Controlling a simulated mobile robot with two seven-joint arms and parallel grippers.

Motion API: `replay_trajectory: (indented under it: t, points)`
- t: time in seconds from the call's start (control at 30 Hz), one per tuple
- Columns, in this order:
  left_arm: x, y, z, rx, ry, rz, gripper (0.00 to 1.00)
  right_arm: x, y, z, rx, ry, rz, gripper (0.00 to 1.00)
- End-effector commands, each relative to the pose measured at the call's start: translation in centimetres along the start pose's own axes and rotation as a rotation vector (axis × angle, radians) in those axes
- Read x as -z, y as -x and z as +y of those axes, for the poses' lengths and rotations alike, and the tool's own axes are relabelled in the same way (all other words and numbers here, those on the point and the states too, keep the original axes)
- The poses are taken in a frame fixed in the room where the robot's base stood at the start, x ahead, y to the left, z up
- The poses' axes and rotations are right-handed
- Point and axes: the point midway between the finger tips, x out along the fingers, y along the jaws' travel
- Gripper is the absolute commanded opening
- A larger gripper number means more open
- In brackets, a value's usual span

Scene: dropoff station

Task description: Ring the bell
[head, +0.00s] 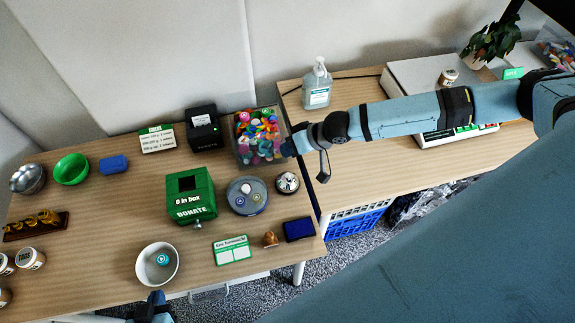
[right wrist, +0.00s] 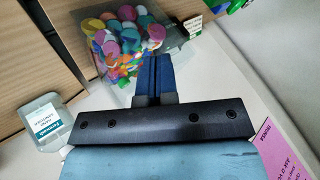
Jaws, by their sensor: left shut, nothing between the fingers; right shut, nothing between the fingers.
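What looks like the bell (head: 287,182) is a small silver dome with a dark rim, standing on the left table near its right edge. My right gripper (head: 290,148) is shut and empty above and behind the bell, beside the clear bin of coloured discs. In the right wrist view its shut blue fingers (right wrist: 153,73) point at that bin, and the bell does not show. My left gripper (head: 157,297) is shut at the table's front edge, just below the white bowl, far from the bell.
The clear bin (head: 241,154) also shows in the right wrist view (right wrist: 170,52). A round grey device (head: 240,206), a green donation box (head: 181,213), a blue pad (head: 298,229) and a wooden stamp (head: 270,239) stand around the bell. A sanitizer bottle (head: 317,91) stands on the right table.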

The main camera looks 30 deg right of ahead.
Motion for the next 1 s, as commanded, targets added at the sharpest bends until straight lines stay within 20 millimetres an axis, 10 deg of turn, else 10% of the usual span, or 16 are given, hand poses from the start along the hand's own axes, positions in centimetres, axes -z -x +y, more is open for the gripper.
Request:
replay_trajectory:
  t: [0.53,1.0]
  points:
    - [-6.6,-4.2,-0.2,0.000,0.003,-0.006,0.00,-3.4,-4.6,3.4,-0.001,0.003,0.000,0.00]
    - [-5.7,-4.1,-0.1,-0.001,0.015,-0.003,0.00,-4.3,-5.9,4.3,0.000,0.001,0.001,0.00]
